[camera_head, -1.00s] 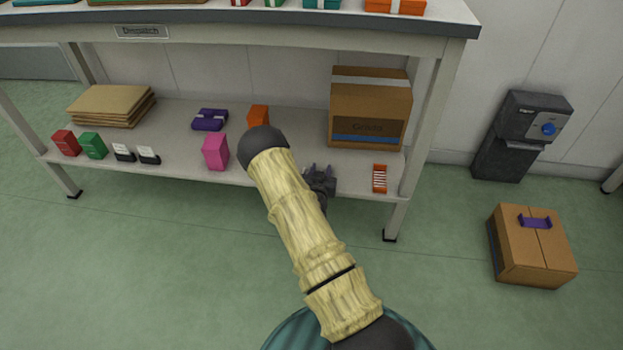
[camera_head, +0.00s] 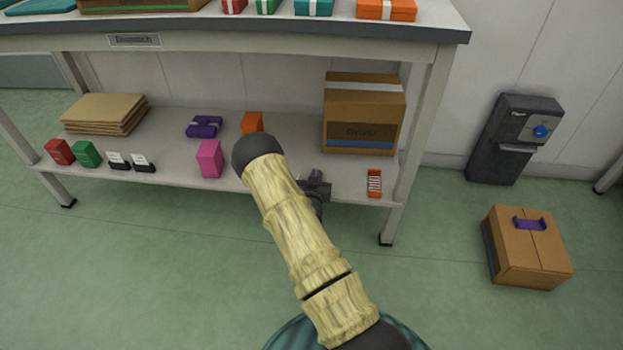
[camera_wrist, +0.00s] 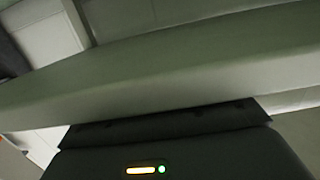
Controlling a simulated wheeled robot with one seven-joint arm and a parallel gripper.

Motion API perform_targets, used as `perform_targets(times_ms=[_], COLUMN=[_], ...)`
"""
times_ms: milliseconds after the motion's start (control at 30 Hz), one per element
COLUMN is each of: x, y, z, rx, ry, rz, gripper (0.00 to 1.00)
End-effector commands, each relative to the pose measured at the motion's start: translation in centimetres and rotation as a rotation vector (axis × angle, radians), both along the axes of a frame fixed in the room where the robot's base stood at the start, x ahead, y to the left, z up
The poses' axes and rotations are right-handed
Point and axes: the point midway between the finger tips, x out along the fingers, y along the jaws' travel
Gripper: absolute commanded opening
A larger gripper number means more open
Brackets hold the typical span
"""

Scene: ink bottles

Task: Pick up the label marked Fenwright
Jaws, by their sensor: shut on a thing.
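My gripper (camera_head: 315,185) is at the front edge of the lower shelf (camera_head: 270,187), right of the pink box. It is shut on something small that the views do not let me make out. In the wrist view my gripper (camera_wrist: 165,122) is dark and partly cut off, close against the pale shelf edge (camera_wrist: 180,75). Two small white cards in black holders (camera_head: 118,160) (camera_head: 143,162) stand at the shelf's left front. Their print is too small to read, so I cannot tell whether either says Fenwright.
On the shelf are a pink box (camera_head: 209,158), an orange box (camera_head: 252,122), a purple item (camera_head: 204,127), a cardboard box (camera_head: 363,112), an orange tray (camera_head: 374,183), envelopes (camera_head: 104,113), and red (camera_head: 60,151) and green boxes (camera_head: 87,154). A carton (camera_head: 528,245) stands on the floor.

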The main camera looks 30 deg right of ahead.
Motion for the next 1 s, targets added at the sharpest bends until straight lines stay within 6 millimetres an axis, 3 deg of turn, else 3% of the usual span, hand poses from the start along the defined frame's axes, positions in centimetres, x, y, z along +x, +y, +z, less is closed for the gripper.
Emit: perform_targets(times_ms=[167, 600, 1000], x=[0.0, 0.0, 0.0], y=[0.0, 0.0, 0.0], z=[1.9, 9.3, 9.9], rx=[0.0, 0.0, 0.0], ry=[-0.001, -0.001, 0.0], rz=[0.0, 0.0, 0.0], gripper=[0.0, 0.0, 0.0])
